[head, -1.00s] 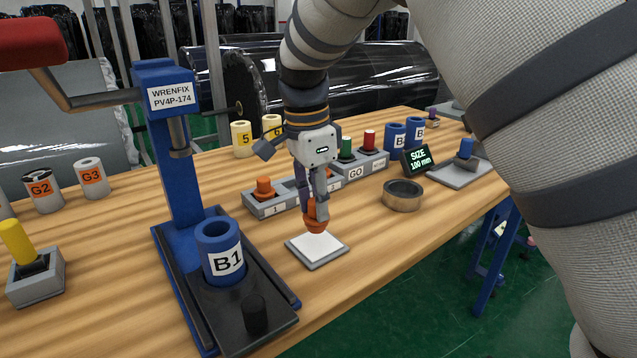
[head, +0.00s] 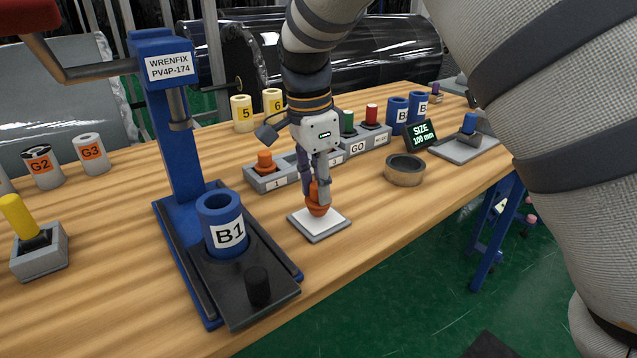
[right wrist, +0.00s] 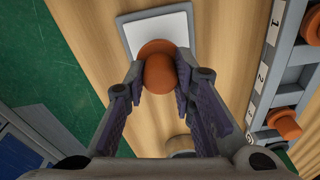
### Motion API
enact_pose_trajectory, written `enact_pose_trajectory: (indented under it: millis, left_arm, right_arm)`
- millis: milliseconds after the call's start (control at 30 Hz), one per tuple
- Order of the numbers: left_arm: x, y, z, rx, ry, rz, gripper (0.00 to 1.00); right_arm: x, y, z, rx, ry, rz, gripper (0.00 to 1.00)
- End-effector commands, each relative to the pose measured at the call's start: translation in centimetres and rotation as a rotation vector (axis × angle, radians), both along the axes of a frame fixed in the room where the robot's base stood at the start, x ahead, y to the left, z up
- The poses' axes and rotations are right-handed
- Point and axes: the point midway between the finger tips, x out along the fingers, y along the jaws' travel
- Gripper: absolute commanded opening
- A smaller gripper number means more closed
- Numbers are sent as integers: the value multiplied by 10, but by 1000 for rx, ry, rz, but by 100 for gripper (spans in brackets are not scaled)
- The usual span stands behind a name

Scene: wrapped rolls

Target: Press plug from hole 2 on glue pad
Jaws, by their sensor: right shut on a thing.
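My right gripper (head: 318,190) is shut on an orange plug (head: 317,208) and points down over the glue pad. The plug also shows between the fingers in the right wrist view (right wrist: 158,68). The glue pad (head: 335,222) is a white square in a grey tray on the table. The plug's lower end is at the white surface; whether it touches cannot be told for sure. The grey plug rack (head: 268,182) stands behind, with another orange plug (head: 265,160) in hole 1. Hole 2 is hidden behind my gripper in the head view. My left gripper is not in view.
A blue press (head: 180,130) with a blue B1 sleeve (head: 222,225) stands left of the pad. A brown ring (head: 404,170) lies to the right, near a size display (head: 421,134). The table's front edge is close to the pad.

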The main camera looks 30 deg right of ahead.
Motion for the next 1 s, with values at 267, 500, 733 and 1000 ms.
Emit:
enact_pose_trajectory:
  millis: [267, 500, 733, 1000]
  left_arm:
    - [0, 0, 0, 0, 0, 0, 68]
    - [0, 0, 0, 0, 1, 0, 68]
    - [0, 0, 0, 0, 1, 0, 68]
    - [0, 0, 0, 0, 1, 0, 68]
  right_arm:
    - [0, 0, -3, 0, 0, 0, 2]
    - [0, 0, -6, 0, 1, 0, 2]
    - [0, 0, -9, 0, 1, 0, 2]
    - [0, 0, -10, 0, 1, 0, 2]
